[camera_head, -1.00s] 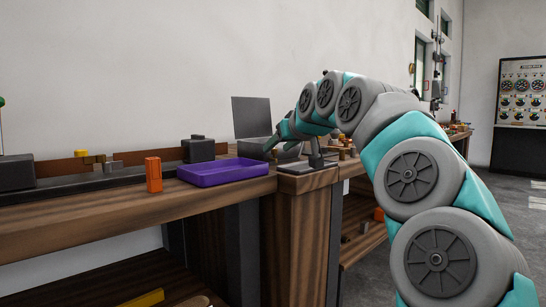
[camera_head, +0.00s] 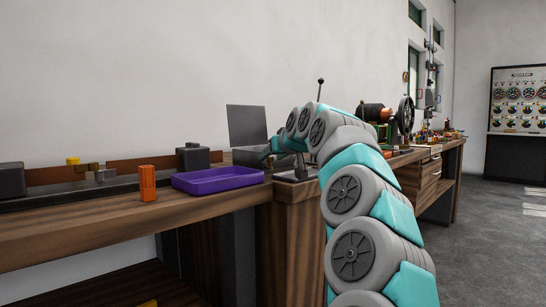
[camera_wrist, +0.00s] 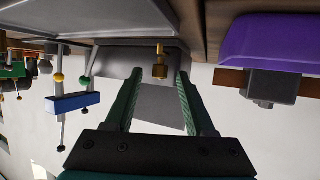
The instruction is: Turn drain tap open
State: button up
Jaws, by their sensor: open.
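A small brass tap-like fitting (camera_wrist: 160,68) shows in the wrist view, hanging from the edge of a grey sink-like body (camera_wrist: 110,28); I take it for the drain tap. The wrist picture looks upside down. My gripper (camera_wrist: 160,74) is open, with one green finger on each side of the brass fitting; I cannot tell whether either touches it. In the head view my gripper (camera_head: 268,150) is at the grey unit with the raised panel (camera_head: 246,125), right of the purple tray.
A purple tray (camera_head: 218,180) and an orange block (camera_head: 148,184) stand on the wooden bench (camera_head: 110,222). A dark block (camera_head: 192,157) is behind. A blue piece with rods (camera_wrist: 72,102) shows in the wrist view. A wheeled machine (camera_head: 405,115) stands on the farther bench.

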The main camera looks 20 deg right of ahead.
jog(key=shift+c, duration=0.3)
grip_shut()
dwell(0.3)
